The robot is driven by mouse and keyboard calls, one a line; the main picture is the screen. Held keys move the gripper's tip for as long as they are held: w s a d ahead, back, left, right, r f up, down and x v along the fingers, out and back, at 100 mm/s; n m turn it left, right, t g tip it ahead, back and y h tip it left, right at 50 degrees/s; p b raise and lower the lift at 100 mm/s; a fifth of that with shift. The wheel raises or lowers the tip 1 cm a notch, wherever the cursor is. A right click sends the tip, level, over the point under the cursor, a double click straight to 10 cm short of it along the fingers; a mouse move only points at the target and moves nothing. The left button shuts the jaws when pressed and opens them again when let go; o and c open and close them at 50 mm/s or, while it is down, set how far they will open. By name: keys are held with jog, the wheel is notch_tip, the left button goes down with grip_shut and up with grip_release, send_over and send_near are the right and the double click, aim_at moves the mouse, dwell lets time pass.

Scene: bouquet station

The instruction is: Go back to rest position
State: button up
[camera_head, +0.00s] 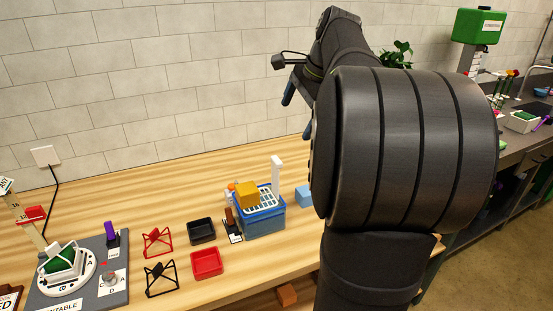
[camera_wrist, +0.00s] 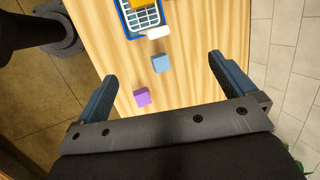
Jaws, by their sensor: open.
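My gripper (camera_wrist: 165,90) is open and empty in the wrist view, its two blue fingers wide apart above the wooden table (camera_wrist: 205,50). In the head view my gripper (camera_head: 297,92) is raised well above the table in front of the tiled wall, partly hidden by my arm. In the wrist view a light blue cube (camera_wrist: 161,64) and a purple cube (camera_wrist: 142,97) lie on the table below, apart from the fingers. The blue cube also shows in the head view (camera_head: 304,196), partly hidden by my arm.
A blue basket (camera_head: 264,221) with a yellow block (camera_head: 247,194) on top stands mid-table. Black (camera_head: 201,232) and red (camera_head: 206,263) trays, wire stands (camera_head: 158,242) and a grey turntable board (camera_head: 97,268) are to its left. A tiled wall (camera_head: 150,90) rises behind.

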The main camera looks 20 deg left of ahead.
jog(key=shift+v, duration=1.8)
